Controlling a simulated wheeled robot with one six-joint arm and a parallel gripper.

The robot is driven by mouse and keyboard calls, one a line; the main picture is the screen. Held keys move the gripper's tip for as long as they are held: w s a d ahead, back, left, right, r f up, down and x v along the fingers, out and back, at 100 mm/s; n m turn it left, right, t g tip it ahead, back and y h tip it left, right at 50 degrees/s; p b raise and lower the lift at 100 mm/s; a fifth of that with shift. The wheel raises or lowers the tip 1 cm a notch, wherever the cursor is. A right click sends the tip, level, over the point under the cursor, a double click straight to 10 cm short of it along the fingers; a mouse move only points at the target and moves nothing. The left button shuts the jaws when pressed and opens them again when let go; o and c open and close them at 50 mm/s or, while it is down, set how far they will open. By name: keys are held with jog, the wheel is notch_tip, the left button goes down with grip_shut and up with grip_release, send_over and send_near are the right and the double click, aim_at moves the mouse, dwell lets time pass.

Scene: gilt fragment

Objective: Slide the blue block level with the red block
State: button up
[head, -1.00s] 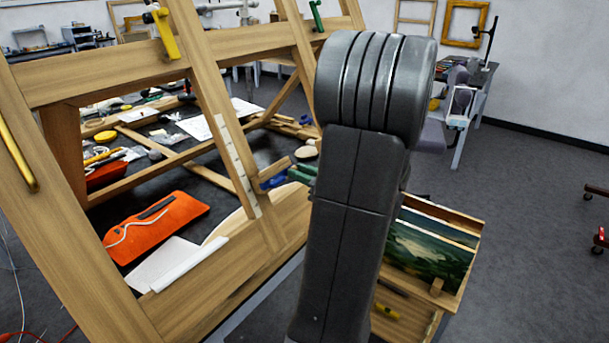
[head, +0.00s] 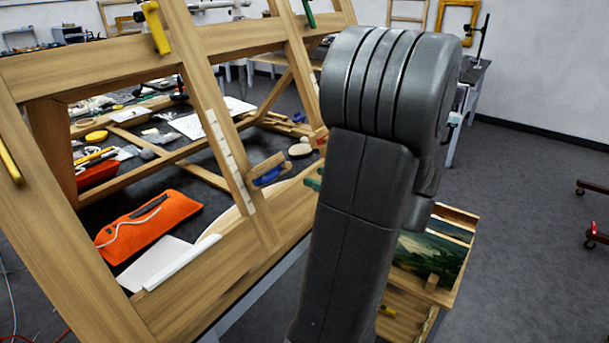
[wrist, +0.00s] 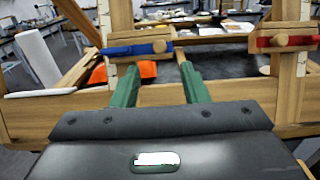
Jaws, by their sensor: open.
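The blue block (head: 267,176) sits on a slanted upright of a wooden frame, beside a pale marked strip. It also shows in the wrist view (wrist: 122,50), with a wooden knob on its front. The red block (wrist: 283,40) sits on another upright to the right, slightly higher in the wrist picture. Only a bit of the red block shows in the head view (head: 320,140), beside my arm. My gripper (wrist: 160,68) is open, its green fingers apart and pointing at the blue block's wooden part. I cannot tell whether they touch it. My arm hides most of the gripper in the head view.
Wooden crossbars (head: 100,68) and yellow and green clamps surround the uprights. Behind the frame, a dark table holds an orange pouch (head: 150,224), a white roll and scattered tools. A painting (head: 428,259) stands at lower right. Open floor lies at right.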

aim_at(290, 167)
jog(key=v, duration=0.6)
jog(key=shift+s+d+b, duration=0.2)
jog(key=shift+b, duration=0.1)
jog(key=shift+w+a, duration=0.1)
jog(key=p+x, duration=0.2)
jog(key=x, duration=1.1)
jog(key=shift+w+a, duration=0.2)
jog(key=shift+f, duration=0.15)
jog(key=shift+d, duration=0.1)
